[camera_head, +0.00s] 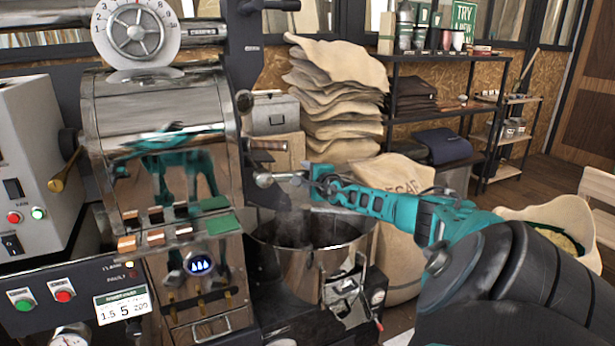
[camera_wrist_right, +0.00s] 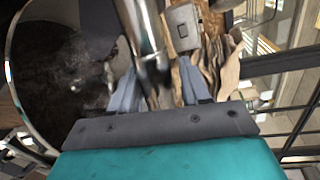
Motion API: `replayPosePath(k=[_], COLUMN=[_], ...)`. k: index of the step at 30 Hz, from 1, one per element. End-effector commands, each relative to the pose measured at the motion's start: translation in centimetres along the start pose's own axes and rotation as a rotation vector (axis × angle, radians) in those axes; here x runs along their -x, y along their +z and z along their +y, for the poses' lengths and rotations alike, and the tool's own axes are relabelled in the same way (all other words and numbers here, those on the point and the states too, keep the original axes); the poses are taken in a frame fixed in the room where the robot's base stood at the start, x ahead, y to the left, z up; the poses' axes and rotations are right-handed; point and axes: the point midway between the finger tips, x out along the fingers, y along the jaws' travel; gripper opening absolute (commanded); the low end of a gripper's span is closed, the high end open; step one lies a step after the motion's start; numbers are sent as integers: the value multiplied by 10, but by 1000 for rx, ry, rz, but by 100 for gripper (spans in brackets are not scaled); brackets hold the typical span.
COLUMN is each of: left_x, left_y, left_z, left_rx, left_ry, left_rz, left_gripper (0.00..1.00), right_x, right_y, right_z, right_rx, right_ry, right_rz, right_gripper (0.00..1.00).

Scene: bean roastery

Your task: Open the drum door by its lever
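The shiny roaster drum (camera_head: 160,125) stands left of centre in the head view, with my teal arm mirrored in it. A metal lever with a round knob (camera_head: 264,180) sticks out at its right side, above the cooling bin. My right gripper (camera_head: 303,180) is at the lever's right end. In the right wrist view my right gripper (camera_wrist_right: 158,85) has its two grey fingers apart, with a thick metal rod (camera_wrist_right: 147,45) reaching between them. I cannot tell whether the fingers touch it. The drum door itself cannot be made out. My left gripper is out of view.
A round steel cooling bin (camera_head: 310,235) lies just below my right gripper. A wooden handle (camera_head: 267,145) juts out above the lever. Stacked sacks (camera_head: 335,95), a metal tin (camera_head: 270,114) and a shelf (camera_head: 440,120) stand behind. An open sack (camera_head: 565,215) is at the right.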

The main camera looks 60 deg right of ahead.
Motion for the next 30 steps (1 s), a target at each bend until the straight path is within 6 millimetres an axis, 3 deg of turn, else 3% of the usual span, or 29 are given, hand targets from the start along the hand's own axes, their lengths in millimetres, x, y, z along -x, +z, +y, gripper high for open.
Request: replayPosePath(k=[3,14,30], left_x=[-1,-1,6], left_y=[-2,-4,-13], left_z=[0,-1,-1], left_rx=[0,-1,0], left_ry=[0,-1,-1], left_rz=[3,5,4], left_gripper=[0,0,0], right_x=[0,3,48], right_y=[0,0,0], right_z=[0,2,0], right_rx=[-3,-4,3], right_ry=[1,2,5], right_rz=[0,-2,-2], right_gripper=[57,57,57])
